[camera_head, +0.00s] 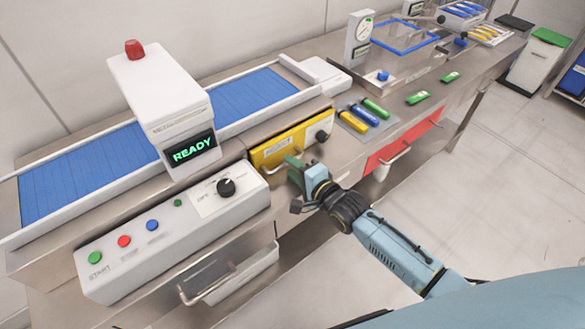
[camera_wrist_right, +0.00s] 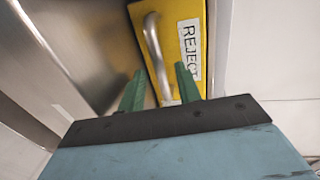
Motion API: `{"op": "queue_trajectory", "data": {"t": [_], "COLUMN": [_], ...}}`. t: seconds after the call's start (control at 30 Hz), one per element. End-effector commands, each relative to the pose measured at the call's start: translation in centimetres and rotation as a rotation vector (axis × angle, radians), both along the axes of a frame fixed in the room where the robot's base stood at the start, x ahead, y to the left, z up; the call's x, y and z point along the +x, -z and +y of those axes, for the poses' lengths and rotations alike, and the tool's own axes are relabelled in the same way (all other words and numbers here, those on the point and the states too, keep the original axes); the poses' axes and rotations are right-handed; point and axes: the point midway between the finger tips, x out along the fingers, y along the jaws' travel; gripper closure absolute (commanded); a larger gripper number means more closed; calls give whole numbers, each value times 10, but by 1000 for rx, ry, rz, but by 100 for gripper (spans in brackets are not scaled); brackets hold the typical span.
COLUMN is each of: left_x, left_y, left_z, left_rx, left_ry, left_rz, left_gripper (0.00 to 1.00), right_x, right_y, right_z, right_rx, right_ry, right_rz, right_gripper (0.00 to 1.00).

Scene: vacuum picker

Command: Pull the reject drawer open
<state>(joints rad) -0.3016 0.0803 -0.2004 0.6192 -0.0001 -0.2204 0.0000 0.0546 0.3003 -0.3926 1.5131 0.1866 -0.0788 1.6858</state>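The reject drawer has a yellow front (camera_head: 286,146), which looks shut in the counter below the blue conveyor. In the right wrist view, its yellow front (camera_wrist_right: 188,14) carries a REJECT label (camera_wrist_right: 190,50) and a metal bar handle (camera_wrist_right: 154,50). My right gripper (camera_head: 293,163) is at the drawer front in the head view. In the right wrist view, its green fingers (camera_wrist_right: 160,78) are apart, with the lower part of the handle showing between them. I cannot tell whether they touch it. My left gripper is not in view.
A control panel (camera_head: 190,225) and a metal drawer handle (camera_head: 207,285) are left of my right gripper. A red drawer front (camera_head: 405,140) with its own handle is to the right. Colored packs (camera_head: 365,116) lie on the counter above. The floor in front is clear.

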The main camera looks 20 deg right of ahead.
Motion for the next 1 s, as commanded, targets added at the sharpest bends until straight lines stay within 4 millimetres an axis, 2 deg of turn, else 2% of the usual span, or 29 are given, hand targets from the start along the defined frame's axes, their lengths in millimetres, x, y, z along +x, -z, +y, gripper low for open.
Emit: {"op": "queue_trajectory", "data": {"t": [0.37, 0.63, 1.0], "left_x": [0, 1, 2], "left_y": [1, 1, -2], "left_z": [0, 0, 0], "left_rx": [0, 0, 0], "left_ry": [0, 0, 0], "left_rz": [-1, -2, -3], "left_gripper": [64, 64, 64], "right_x": [7, 6, 4], "right_y": [1, 1, 1], "right_z": [3, 2, 1], "right_rx": [1, 0, 0], "right_ry": [0, 0, 0], "right_rz": [1, 0, 1], "right_gripper": [66, 99, 100]}}
